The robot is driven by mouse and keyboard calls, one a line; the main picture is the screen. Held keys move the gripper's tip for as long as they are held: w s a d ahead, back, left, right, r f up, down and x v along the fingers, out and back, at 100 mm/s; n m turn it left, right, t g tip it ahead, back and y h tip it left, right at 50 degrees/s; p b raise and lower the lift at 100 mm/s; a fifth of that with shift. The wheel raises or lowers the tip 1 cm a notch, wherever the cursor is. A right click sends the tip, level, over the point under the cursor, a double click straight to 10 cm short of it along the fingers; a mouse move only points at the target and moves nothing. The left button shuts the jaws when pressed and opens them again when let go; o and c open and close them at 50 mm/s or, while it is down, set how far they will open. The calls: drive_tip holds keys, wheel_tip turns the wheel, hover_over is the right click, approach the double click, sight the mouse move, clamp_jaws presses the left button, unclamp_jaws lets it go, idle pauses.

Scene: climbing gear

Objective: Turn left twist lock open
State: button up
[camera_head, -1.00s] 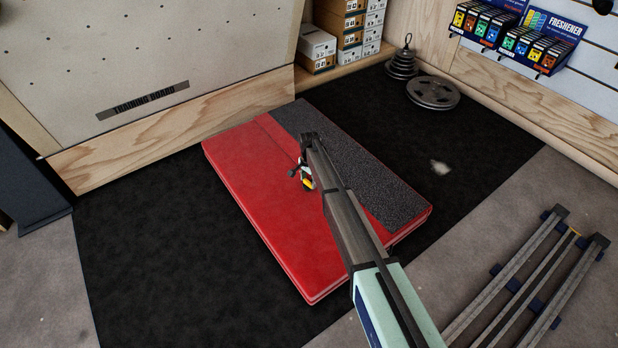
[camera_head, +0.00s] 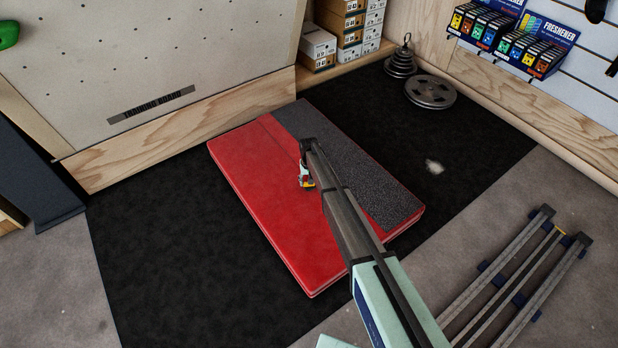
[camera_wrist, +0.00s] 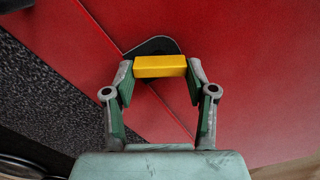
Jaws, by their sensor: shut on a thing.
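My gripper (camera_wrist: 160,72) has its two fingertips closed on a yellow block-like piece (camera_wrist: 160,66), in the middle of the wrist view. A black rounded part (camera_wrist: 152,46) shows behind the yellow piece, above the red pad. It may belong to the same item, but I cannot tell if this is the left twist lock. In the head view my gripper (camera_head: 306,180) hangs over the pad, with a small yellow patch at its tip. The lock's turned state is too small to read there.
A red crash pad (camera_head: 262,190) with a dark grey strip (camera_head: 345,165) lies on a black mat (camera_head: 160,260). Weight plates (camera_head: 430,92) and shoe boxes (camera_head: 318,42) stand behind. Grey rails (camera_head: 500,265) lie at the right. The mat left of the pad is clear.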

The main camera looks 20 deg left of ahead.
drive_tip(key=n+p, duration=0.2)
drive_tip(key=n, duration=0.3)
drive_tip(key=shift+s+a+p, duration=0.1)
drive_tip(key=shift+p, duration=0.25)
drive_tip(key=shift+f+n, duration=0.1)
drive_tip(key=shift+n, duration=0.2)
drive_tip(key=o, duration=1.2)
drive_tip(key=shift+c, duration=0.2)
wheel_tip(320, 180, up, 12)
